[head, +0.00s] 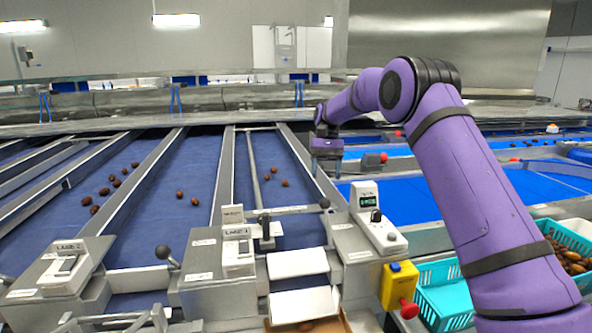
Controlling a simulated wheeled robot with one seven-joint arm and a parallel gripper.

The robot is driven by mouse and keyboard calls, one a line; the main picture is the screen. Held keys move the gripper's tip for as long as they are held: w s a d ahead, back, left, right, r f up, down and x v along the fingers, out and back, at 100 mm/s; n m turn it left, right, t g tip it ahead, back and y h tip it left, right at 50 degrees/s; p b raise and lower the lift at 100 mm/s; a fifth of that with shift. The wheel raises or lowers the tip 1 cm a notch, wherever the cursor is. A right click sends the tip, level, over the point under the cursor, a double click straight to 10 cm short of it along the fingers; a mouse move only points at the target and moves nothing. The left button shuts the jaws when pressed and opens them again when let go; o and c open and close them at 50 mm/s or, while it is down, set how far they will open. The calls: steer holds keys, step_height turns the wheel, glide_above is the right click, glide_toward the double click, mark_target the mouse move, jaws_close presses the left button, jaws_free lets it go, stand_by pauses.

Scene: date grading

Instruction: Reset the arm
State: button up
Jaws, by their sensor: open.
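My purple arm reaches from the lower right up and over to the middle of the view. My gripper (326,168) hangs at its far end, pointing down beside the right rail of the lane with the divider bar. It is small and partly dark in the picture, and I see nothing held in it. Several brown dates (284,183) lie on the blue belt of that lane, left of the gripper and apart from it.
More dates (95,209) lie on the left lanes. A control box (377,217) and a yellow box with a red button (399,286) stand at the lane ends. A teal crate (445,300) is beside my arm; another crate (562,235) holds dates. Metal rails (222,180) separate the lanes.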

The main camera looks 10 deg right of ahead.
steer(key=s+d+r+n+t+h, duration=0.1)
steer(key=s+r+t, duration=0.2)
steer(key=s+r, duration=0.6)
steer(key=s+d+r+t, duration=0.1)
steer(key=s+r+t, duration=0.2)
steer(key=s+r, duration=0.65)
steer(key=s+d+f+n+t, duration=0.1)
steer(key=s+f+t, duration=0.2)
steer(key=s, duration=1)
steer(key=s+d+f+n+t+h, duration=0.1)
steer(key=s+d+f+t, duration=0.1)
steer(key=s, duration=1.2)
steer(key=shift+d+f+t, duration=0.15)
steer(key=shift+f+t, duration=0.55)
steer(key=shift+f, duration=0.1)
